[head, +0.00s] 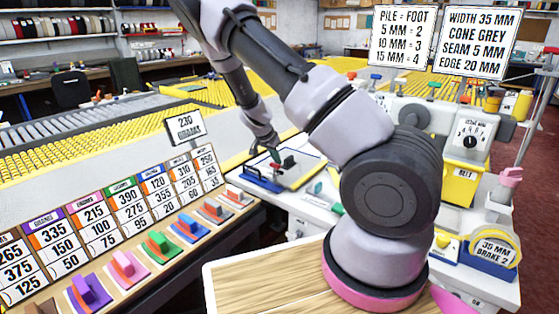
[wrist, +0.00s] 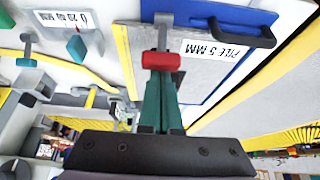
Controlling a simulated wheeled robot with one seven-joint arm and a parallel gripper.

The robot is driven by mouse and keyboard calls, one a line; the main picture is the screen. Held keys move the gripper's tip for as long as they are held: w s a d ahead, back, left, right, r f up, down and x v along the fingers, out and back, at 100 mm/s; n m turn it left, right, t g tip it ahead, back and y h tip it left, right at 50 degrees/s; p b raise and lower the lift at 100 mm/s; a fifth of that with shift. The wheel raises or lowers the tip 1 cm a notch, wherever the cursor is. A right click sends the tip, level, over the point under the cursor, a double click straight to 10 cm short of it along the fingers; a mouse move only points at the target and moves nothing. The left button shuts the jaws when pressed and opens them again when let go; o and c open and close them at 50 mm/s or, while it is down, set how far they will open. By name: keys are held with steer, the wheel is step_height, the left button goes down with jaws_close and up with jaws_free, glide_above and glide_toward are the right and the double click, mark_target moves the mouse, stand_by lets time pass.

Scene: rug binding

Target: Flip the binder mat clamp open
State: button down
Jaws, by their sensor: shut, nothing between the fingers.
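The mat clamp (wrist: 164,35) shows in the wrist view as a grey lever with a red grip (wrist: 161,61), lying across the edge of a grey mat (wrist: 130,55) labelled "PILE 5 MM". The mat rests on a blue board (wrist: 222,12) with a black handle (wrist: 245,38). My gripper (wrist: 162,78) is shut and empty, its green fingertips right at the red grip; I cannot tell whether they touch it. In the head view my gripper (head: 275,158) is over the blue board (head: 262,181) on the white machine table, and the clamp is hard to make out there.
A small teal-knobbed lever (wrist: 77,48) and a scale label sit beside the board in the wrist view. In the head view, a row of coloured clips (head: 160,245) lines the rack at left, and a sewing machine (head: 410,115) stands to the right behind my arm.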

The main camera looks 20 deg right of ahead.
steer(key=shift+s+a, duration=0.2)
steer(key=shift+a, duration=0.05)
steer(key=shift+s+a+r, duration=0.1)
steer(key=shift+s+a, duration=0.4)
steer(key=shift+a, duration=0.3)
steer(key=shift+s+a, duration=0.25)
steer(key=shift+a, duration=0.05)
steer(key=shift+s+a+f, duration=0.15)
steer(key=shift+a+f, duration=0.05)
steer(key=shift+a, duration=0.1)
glide_toward(274, 166)
steer(key=shift+r, duration=0.55)
